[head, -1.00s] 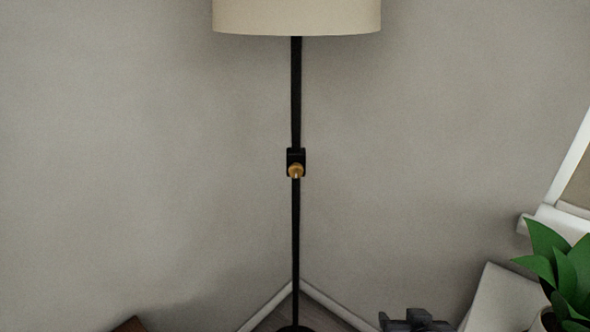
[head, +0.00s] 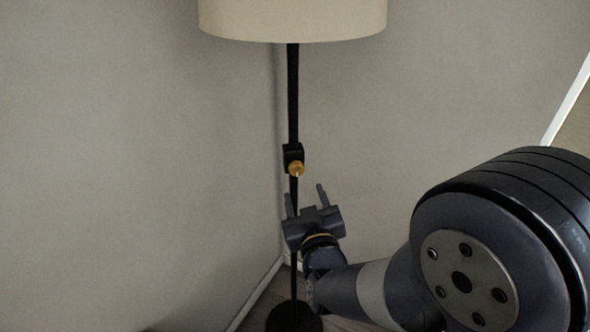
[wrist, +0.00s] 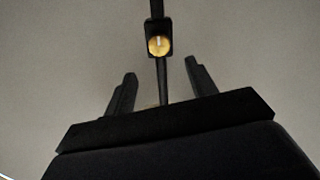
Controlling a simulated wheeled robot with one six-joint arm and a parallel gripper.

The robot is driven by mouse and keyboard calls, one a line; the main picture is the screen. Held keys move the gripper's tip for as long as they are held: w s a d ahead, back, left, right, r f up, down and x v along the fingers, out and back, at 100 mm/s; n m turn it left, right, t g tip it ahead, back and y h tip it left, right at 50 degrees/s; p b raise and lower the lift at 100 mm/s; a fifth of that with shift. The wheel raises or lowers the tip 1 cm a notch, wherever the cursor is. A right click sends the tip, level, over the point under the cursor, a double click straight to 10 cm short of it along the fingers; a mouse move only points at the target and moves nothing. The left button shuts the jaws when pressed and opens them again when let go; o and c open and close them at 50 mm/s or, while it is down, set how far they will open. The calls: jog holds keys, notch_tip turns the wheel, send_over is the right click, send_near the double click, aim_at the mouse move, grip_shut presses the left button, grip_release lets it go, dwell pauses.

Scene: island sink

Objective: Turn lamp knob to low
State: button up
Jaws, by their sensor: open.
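The floor lamp has a cream shade (head: 293,18) on a thin black pole (head: 293,95). A brass knob (head: 296,169) sits on a small black box (head: 292,153) partway up the pole. In the wrist view the knob (wrist: 159,45) is beyond the fingers and between them, with a pale upright line on its face. My gripper (head: 305,194) is open and empty, just below the knob in the head view, with its fingers pointing up. The gripper also shows in the wrist view (wrist: 158,85). The fingers are apart from the knob.
The lamp's round dark base (head: 294,318) stands on the floor near a wall corner. Plain grey walls (head: 130,150) lie behind it. A white frame edge (head: 568,100) is at the right. The space left of the lamp is clear.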

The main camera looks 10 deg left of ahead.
aim_at(297, 170)
jog(key=p+x, duration=0.1)
jog(key=x, duration=0.7)
jog(key=shift+w+a+p, duration=0.15)
jog(key=shift+w+p, duration=0.15)
jog(key=shift+p, duration=0.1)
jog(key=c, duration=1)
jog(key=shift+f+m+b, duration=0.1)
jog(key=shift+m+b, duration=0.2)
jog(key=shift+b, duration=0.25)
